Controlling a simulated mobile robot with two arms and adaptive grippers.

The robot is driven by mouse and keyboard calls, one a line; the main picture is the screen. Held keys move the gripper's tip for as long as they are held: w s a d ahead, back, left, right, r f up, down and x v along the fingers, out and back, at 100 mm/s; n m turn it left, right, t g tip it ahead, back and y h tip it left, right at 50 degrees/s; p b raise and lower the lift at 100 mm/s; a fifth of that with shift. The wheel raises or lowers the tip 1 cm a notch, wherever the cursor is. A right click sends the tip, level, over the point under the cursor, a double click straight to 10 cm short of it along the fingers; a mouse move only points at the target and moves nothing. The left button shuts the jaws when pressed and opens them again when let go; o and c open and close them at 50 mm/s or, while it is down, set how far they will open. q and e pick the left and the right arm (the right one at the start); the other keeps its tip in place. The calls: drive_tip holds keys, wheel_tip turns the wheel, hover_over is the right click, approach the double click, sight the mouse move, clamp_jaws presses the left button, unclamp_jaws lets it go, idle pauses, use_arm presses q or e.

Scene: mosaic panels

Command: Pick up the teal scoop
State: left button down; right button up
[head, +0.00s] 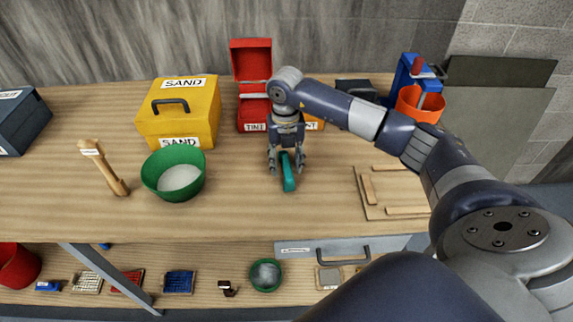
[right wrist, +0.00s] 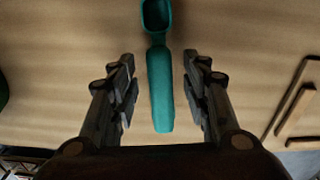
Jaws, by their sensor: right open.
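The teal scoop (head: 288,173) lies on the wooden table in the middle of the head view, its far part hidden under my right gripper. In the right wrist view the scoop's handle (right wrist: 160,92) points toward me and its hollow bowl is at the top edge. My right gripper (head: 287,165) is open above the scoop. In the right wrist view its two fingers (right wrist: 164,85) stand on either side of the handle, with a gap on both sides. My left gripper is not in view.
Behind are a yellow SAND box (head: 204,116) and an open red box (head: 250,62). A wooden frame (head: 376,211) lies right. The table's front edge is close to the scoop.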

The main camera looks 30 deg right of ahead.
drive_tip(key=shift+f, duration=0.75)
drive_tip(key=c, duration=1)
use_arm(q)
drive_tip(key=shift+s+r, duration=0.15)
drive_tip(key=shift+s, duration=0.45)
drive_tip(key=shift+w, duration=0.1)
